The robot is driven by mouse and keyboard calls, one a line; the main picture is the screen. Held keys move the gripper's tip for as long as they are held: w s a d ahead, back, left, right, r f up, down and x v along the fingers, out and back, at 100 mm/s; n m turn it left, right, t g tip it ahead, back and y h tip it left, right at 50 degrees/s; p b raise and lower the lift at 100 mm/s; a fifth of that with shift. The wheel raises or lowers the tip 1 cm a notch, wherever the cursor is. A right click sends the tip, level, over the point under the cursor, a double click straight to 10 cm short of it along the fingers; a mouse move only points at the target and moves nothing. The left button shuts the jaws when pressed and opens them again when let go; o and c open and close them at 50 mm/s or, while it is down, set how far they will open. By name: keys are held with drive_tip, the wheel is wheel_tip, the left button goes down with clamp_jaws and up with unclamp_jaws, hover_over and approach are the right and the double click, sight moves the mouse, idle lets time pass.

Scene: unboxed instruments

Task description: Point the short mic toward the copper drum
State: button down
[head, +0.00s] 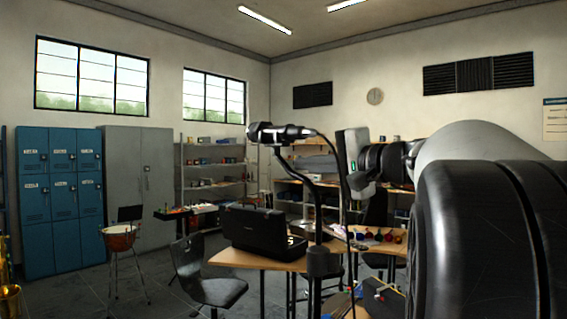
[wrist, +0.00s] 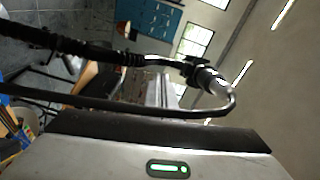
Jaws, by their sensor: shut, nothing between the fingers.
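A short dark mic (head: 283,133) sits on top of a black stand (head: 318,262) in the head view, with its bulbous end to the left and its cable leaving at the right. It also shows in the wrist view (wrist: 208,79), turned sideways, with the cable looping below it. The copper drum (head: 119,238) stands on thin legs at the far left, lower than the mic. My gripper (head: 342,157) is shut and empty to the right of the mic, apart from it. Its fingertips are hard to make out.
A wooden table (head: 233,259) with an open black case (head: 262,229) and colourful small items stands behind the stand. A dark chair (head: 208,278) is left of it. Blue lockers (head: 60,200) line the left wall. The mic cable (head: 341,180) hangs between the mic and my gripper.

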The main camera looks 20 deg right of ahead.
drive_tip(key=shift+a+f, duration=0.15)
drive_tip(key=shift+a, duration=0.2)
drive_tip(key=shift+a+n+g+y+b, duration=0.35)
drive_tip(key=shift+a+n+y, duration=0.15)
drive_tip(key=shift+a+y, duration=0.25)
drive_tip(key=shift+d, duration=0.1)
